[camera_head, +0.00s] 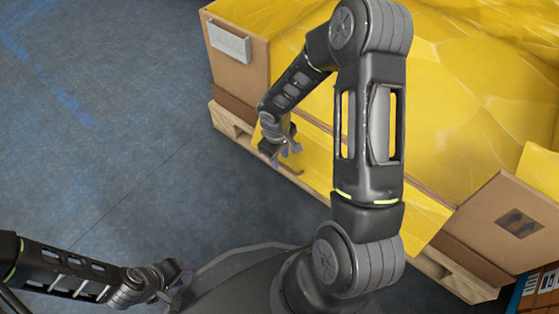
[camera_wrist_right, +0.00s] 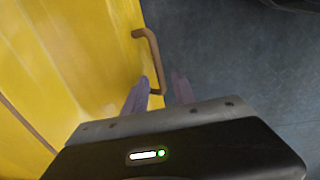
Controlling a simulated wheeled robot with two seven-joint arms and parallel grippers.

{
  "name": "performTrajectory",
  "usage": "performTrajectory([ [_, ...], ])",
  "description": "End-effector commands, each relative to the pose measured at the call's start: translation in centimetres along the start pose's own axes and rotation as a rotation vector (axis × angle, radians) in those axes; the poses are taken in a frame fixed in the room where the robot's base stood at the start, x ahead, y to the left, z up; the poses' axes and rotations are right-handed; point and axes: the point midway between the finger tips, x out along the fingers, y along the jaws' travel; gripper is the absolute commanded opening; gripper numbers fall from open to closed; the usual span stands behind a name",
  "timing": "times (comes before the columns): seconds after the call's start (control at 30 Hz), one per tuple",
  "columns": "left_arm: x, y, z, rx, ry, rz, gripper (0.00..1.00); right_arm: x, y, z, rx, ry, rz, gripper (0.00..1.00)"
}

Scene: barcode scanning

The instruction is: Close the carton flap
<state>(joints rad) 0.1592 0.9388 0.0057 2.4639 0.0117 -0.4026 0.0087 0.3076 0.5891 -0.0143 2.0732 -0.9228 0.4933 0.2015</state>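The large cardboard carton (camera_head: 238,62) has a yellow lining and stands at the upper right of the head view. Its front flap (camera_head: 315,165) is folded outward and down, yellow side showing; the flap also fills the left of the right wrist view (camera_wrist_right: 70,65). A bent brown handle (camera_wrist_right: 152,55) sticks out from the flap's edge. My right gripper (camera_head: 280,156) is at the flap's left end. In the right wrist view its fingers (camera_wrist_right: 159,93) are apart, with the handle's lower end between them. My left gripper (camera_head: 175,277) is low at the left, away from the carton.
The carton stands on a wooden pallet (camera_head: 232,122). My right arm hides part of the flap and carton. A blue and orange box (camera_head: 538,290) is at the lower right corner. Grey floor (camera_head: 120,130) to the left is clear.

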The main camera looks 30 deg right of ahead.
Motion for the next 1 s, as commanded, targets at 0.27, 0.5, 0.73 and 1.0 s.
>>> performTrajectory([
  [0.27,0.38,-0.09,-0.06,0.000,0.003,0.000,0.36,0.86,0.01,0.03,0.000,0.000,0.000,0.32],
  [0.5,0.37,-0.10,-0.04,0.000,0.002,0.000,0.36,0.84,0.00,0.02,0.000,0.000,0.000,0.22],
  [0.73,0.37,-0.10,-0.04,0.000,0.002,0.000,0.36,0.83,-0.01,0.01,0.000,0.000,0.000,0.03],
  [1.0,0.37,-0.11,-0.04,0.000,0.002,0.000,0.36,0.83,-0.01,0.01,0.000,0.000,0.000,0.00],
])
